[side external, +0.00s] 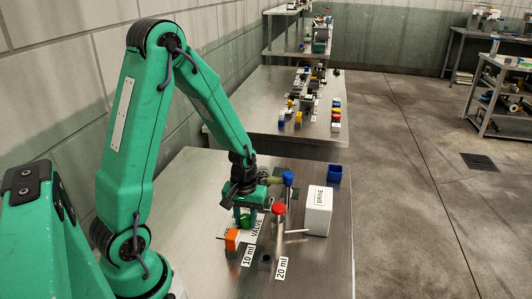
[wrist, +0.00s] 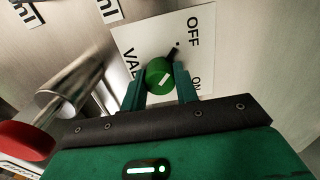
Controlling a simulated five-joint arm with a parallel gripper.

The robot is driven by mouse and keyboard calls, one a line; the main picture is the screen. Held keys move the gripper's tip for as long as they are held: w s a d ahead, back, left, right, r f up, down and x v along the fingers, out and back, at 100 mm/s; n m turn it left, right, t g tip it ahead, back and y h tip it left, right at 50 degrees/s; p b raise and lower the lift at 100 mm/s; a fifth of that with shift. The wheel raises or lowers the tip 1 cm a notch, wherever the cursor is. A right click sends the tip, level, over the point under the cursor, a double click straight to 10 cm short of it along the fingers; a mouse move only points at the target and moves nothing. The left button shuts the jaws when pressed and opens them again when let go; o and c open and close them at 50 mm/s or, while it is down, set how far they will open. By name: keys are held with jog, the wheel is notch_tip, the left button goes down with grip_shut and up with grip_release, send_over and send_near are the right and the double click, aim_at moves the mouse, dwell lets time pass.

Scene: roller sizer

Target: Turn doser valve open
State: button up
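In the side external view my gripper (side external: 244,212) is low over the valve plate (side external: 258,226), with the green knob partly hidden.
An orange block (side external: 232,239) stands just in front of the gripper. Red-topped (side external: 278,209) and blue-topped (side external: 288,178) handles rise to its right. A white DRIVE box (side external: 318,210) and a blue bin (side external: 335,172) are farther right.

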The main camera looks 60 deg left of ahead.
jog(key=c, duration=0.3)
jog(key=shift+m, duration=0.5)
jog(key=m, duration=0.3)
jog(key=shift+m, duration=0.3)
jog(key=m, duration=1.3)
jog(key=shift+m, duration=0.3)
